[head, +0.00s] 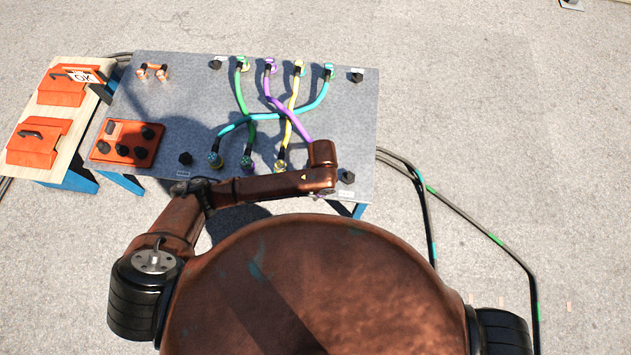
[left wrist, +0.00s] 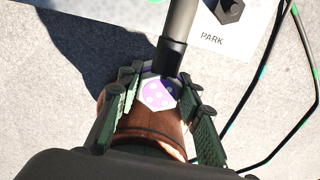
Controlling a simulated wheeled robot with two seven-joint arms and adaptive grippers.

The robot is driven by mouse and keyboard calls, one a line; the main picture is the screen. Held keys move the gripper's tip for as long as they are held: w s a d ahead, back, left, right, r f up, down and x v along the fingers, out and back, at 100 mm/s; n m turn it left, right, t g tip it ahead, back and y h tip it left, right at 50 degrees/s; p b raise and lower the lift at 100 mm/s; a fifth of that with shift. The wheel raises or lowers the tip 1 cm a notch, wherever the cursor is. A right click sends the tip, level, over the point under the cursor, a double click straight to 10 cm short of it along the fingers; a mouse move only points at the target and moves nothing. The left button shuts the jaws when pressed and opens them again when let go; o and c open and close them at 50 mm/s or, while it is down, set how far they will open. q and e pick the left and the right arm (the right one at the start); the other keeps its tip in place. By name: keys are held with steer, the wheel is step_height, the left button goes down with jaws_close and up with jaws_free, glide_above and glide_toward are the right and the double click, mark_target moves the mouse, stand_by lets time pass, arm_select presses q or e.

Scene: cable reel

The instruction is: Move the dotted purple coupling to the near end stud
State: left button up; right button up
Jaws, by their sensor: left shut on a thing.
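The purple cable (head: 290,118) runs from a fitting on the far row of the grey panel (head: 330,110) to my left wrist. Its coupling (left wrist: 158,93), white with purple dots on its end face, sits between the fingers of my left gripper (left wrist: 158,88), which is shut on it. In the head view my arm hides gripper and coupling. A bare black stud (head: 347,176) stands at the panel's near right corner, just right of my wrist; the left wrist view shows it (left wrist: 230,10) beside a PARK label. Another bare stud (head: 185,158) stands at the near left.
Teal, green and yellow cables cross the panel and end at near fittings left of my wrist. Bare studs stand at the far left (head: 216,63) and far right (head: 357,75). An orange box (head: 127,144) sits at left. Black cables (head: 465,212) lie on the ground at right.

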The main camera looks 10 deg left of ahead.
arm_select(q)
steer(key=w+d+b, duration=0.5)
steer(key=w+d, duration=0.5)
steer(key=w, duration=0.1)
steer(key=shift+w+d+f, duration=0.2)
steer(key=shift+w, duration=0.15)
arm_select(e)
steer(key=f, duration=0.1)
steer(key=s+f, duration=0.1)
steer(key=f, duration=0.1)
steer(key=s+f, duration=0.1)
steer(key=f, duration=0.1)
steer(key=shift+s+f, duration=0.1)
steer(key=shift+s, duration=0.1)
arm_select(q)
steer(key=shift+f, duration=0.1)
arm_select(e)
steer(key=shift+d, duration=0.1)
arm_select(q)
steer(key=shift+f+b, duration=1.65)
steer(key=shift+f, duration=1.8)
arm_select(e)
steer(key=f, duration=0.1)
steer(key=s+f, duration=0.1)
steer(key=shift+s+f+g, duration=0.25)
steer(key=shift+f+g, duration=0.15)
arm_select(q)
steer(key=shift+f, duration=0.15)
